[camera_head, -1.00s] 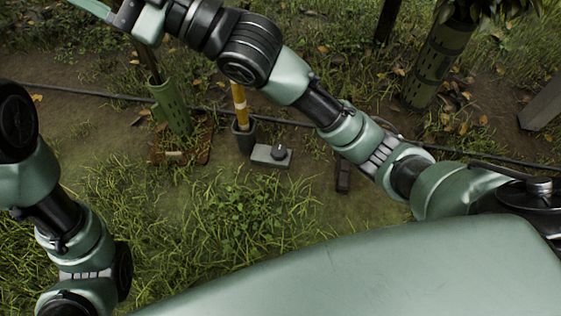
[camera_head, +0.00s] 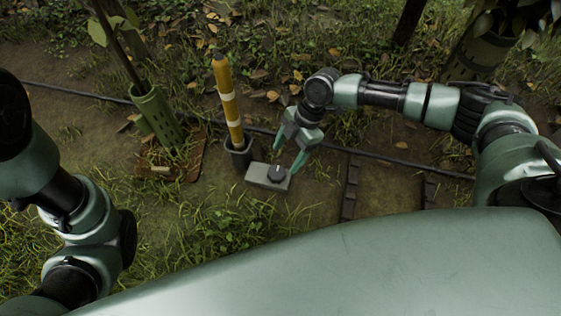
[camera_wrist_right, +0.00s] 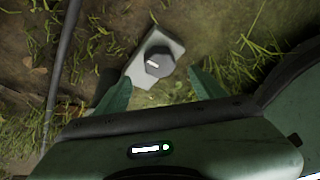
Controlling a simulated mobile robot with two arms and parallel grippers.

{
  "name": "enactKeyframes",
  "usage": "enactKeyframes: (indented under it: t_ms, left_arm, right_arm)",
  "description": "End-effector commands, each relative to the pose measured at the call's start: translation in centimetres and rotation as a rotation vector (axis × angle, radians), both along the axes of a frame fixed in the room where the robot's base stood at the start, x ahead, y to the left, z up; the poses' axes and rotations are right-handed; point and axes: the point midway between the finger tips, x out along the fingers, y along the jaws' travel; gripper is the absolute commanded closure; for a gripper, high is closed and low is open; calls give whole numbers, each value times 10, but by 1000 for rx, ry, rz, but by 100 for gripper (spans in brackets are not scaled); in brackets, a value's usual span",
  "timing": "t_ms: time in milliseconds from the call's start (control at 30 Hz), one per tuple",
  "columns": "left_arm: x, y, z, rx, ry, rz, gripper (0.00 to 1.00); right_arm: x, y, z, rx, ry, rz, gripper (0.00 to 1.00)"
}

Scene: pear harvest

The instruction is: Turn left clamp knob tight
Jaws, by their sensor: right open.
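A dark round knob (camera_head: 276,173) sits on a grey block-shaped clamp base (camera_head: 256,177) on the ground, beside a dark socket holding a yellow post. My right gripper (camera_head: 287,158) is open and close above the knob, its green fingers pointing down at it. In the right wrist view the knob (camera_wrist_right: 159,61) with a white mark lies ahead of the gap between the two spread fingers (camera_wrist_right: 155,88), on its pale base (camera_wrist_right: 140,69). I see no contact. My left arm shows at the left edge, but its gripper is out of view.
A yellow post (camera_head: 227,100) with white bands stands in a dark socket (camera_head: 239,158) just left of the clamp. A green tree guard (camera_head: 157,115) stands farther left. A thin dark hose (camera_head: 345,149) runs across the ground behind. Grass and dark strips (camera_head: 349,188) lie nearby.

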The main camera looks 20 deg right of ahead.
Motion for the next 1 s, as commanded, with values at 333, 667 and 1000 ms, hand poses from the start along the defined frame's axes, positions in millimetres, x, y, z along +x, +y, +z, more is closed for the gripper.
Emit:
enactKeyframes:
  t_ms: [333, 667, 1000]
  left_arm:
    - [0, 0, -46, 0, 1, 0, 46]
    - [0, 0, -53, 1, 0, 0, 46]
    - [0, 0, -53, 1, 0, 0, 46]
  right_arm:
    - [-3, 20, -55, 1, -3, 1, 30]
    - [-4, 28, -65, 2, -4, -2, 30]
    - [-4, 28, -65, 2, -3, -2, 93]
